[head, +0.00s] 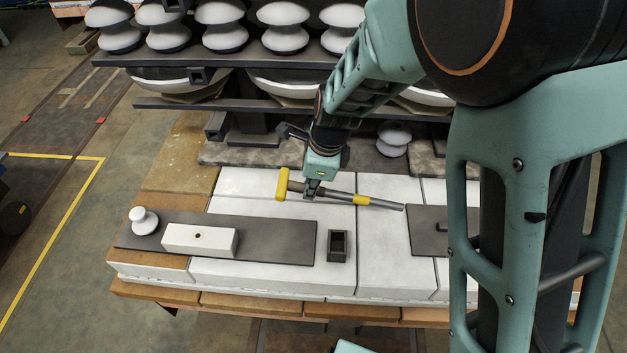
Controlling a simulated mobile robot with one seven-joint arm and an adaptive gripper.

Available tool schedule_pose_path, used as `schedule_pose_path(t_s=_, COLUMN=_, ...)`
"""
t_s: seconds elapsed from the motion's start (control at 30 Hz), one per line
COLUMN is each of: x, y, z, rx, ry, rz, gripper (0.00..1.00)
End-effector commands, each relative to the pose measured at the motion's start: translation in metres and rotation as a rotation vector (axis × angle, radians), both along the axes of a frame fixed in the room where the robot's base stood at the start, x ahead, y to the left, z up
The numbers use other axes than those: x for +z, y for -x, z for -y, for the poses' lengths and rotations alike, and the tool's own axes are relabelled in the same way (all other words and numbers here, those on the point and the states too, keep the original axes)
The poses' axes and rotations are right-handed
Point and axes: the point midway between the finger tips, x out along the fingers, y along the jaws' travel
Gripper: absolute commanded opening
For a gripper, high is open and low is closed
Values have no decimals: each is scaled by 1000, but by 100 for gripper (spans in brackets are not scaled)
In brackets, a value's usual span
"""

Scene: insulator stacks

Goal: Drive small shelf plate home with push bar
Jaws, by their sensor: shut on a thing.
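My gripper (312,190) is shut on the push bar (338,195), a dark rod with a yellow crosspiece at its left end and a yellow band further along. The bar lies across the view above the white blocks, its thin dark tip pointing right. A smaller dark plate (425,218) lies flat at the right, with a small raised piece on it; I take it for the small shelf plate. Its right part is hidden behind my arm. The bar's tip appears close to this plate's upper left corner; I cannot tell whether they touch.
A long dark plate (285,240) at the left bears a white block (200,239) with a hole and a small white insulator (144,220). A dark open box (338,245) stands right of it. Racks of insulators (222,25) stand behind. White blocks (380,245) between are clear.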

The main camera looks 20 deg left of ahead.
Motion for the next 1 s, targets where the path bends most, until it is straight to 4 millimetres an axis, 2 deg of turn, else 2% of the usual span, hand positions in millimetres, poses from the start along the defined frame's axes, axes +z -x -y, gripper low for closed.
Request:
schedule_pose_path(t_s=0.27, x=-13, y=-1, z=0, rx=-2, ry=-1, rz=1, gripper=0)
schedule_pose_path(t_s=1.0, x=-81, y=-1, z=0, rx=-2, ry=-1, rz=2, gripper=0)
